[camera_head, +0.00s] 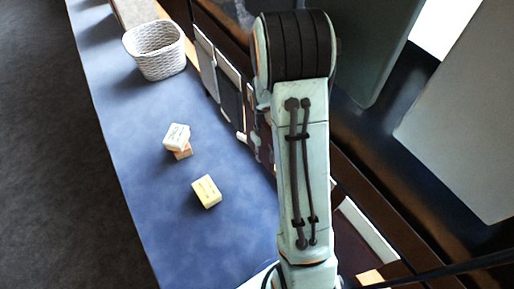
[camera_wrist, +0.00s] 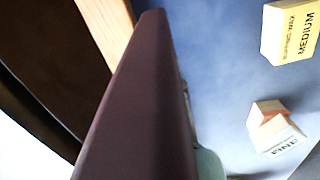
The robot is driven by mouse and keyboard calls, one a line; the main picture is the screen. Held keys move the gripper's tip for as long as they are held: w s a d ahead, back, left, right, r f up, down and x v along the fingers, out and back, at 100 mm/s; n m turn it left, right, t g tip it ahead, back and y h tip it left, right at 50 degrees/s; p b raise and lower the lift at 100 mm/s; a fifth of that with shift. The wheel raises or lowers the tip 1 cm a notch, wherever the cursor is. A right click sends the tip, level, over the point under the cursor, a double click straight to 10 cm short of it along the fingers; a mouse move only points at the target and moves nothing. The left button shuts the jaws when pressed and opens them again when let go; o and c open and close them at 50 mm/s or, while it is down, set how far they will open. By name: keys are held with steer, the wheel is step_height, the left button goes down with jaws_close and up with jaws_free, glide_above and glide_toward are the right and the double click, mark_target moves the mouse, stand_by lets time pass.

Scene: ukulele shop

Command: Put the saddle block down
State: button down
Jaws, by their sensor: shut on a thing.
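I cannot make out a saddle block for certain. A pale block marked FINE (camera_head: 176,136) rests tilted on a small tan-orange block (camera_head: 183,154) on the blue surface. In the wrist view the FINE block (camera_wrist: 283,138) and the tan-orange block (camera_wrist: 266,113) are at the lower right. A yellow block marked MEDIUM (camera_wrist: 291,32) is at the upper right there; it lies apart from the stack in the head view (camera_head: 207,191).
A white woven basket (camera_head: 156,66) stands at the far end of the blue table (camera_head: 150,215). Grey panels (camera_head: 230,93) line its right edge. A dark maroon slab (camera_wrist: 135,110) fills the wrist view's foreground. Bare table surrounds the blocks.

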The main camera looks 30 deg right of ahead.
steer(key=w+f, duration=0.1)
steer(key=w+d+f, duration=0.1)
steer(key=f, duration=0.1)
steer(key=shift+w+d+f, duration=0.1)
steer(key=shift+w+f, duration=0.05)
steer(key=shift+w, duration=0.1)
steer(key=shift+w+d+f, duration=0.1)
steer(key=shift+w+f, duration=0.05)
steer(key=shift+f, duration=0.8)
steer(key=shift+w+f, duration=0.1)
steer(key=shift+f, duration=0.85)
steer(key=shift+f, duration=0.1)
steer(key=c, duration=1.1)
jaws_free()
steer(key=shift+c, duration=0.2)
